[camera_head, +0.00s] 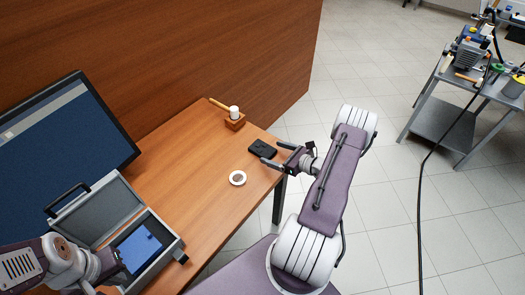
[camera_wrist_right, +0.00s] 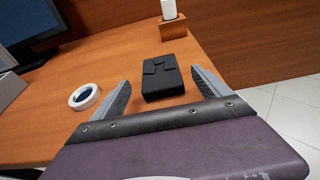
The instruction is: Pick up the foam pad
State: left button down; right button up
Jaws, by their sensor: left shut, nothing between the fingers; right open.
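A flat black block with cut-out shapes in its top, apparently the foam pad (camera_head: 262,149), lies on the wooden table near its right edge. In the right wrist view the pad (camera_wrist_right: 160,77) sits between the two finger lines, ahead of the palm. My right gripper (camera_head: 273,154) is open and empty at the table's right edge, its fingers pointing at the pad. I cannot tell whether a finger touches it. My left gripper (camera_head: 118,264) is shut and empty at the open case, lower left; its tips are hard to make out.
A white ring (camera_head: 237,178) lies left of the right gripper. A wooden holder (camera_head: 235,122) with a white cylinder stands behind the pad. The open grey case (camera_head: 160,270) with a blue inside and a monitor (camera_head: 65,150) fill the left. A wooden panel (camera_head: 200,50) closes the back.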

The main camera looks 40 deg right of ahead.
aim_at(262, 148)
jog(key=x, duration=0.5)
jog(key=shift+s+r, duration=0.1)
jog(key=shift+s, duration=0.05)
jog(key=c, duration=1.4)
jog(key=r, duration=0.4)
jog(key=shift+s+d+r+p, duration=0.25)
jog(key=shift+s+r+p, duration=0.1)
jog(key=shift+s+r, duration=0.05)
jog(key=r+v, duration=0.1)
jog(key=v, duration=0.7)
jog(key=a+r+p+v, duration=0.1)
jog(key=v, duration=0.3)
jog(key=shift+w+r, duration=0.2)
jog(key=shift+r, duration=0.1)
